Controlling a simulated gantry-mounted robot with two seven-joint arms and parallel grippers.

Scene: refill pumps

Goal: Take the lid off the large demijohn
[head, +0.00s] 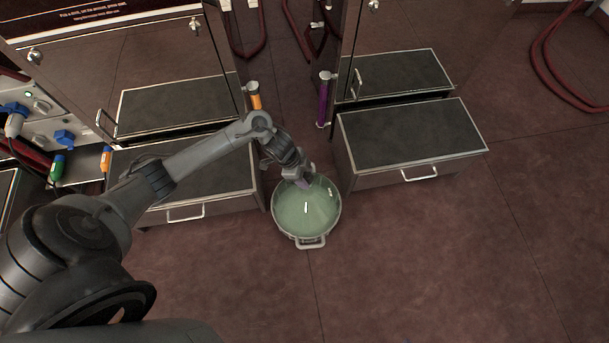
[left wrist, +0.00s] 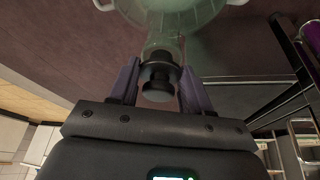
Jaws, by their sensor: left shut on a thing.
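The large demijohn (head: 308,215) is a round, pale green glass vessel with handles, standing on the floor between two low drawer units. Its green body also shows at the top of the left wrist view (left wrist: 180,18). My left gripper (head: 304,182) is over the demijohn's far side. In the left wrist view, its two purple-grey fingers (left wrist: 158,88) are shut on the dark lid (left wrist: 158,78), at the end of the glass neck. The lid appears to be at the neck's mouth; I cannot tell whether it is seated. In the head view the arm and gripper hide the lid. My right gripper is not in view.
A drawer unit with a dark top (head: 410,135) stands to the right, and another (head: 190,190) to the left under my arm. Dark red hoses (head: 555,70) hang at the back. The floor in front and to the right is clear.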

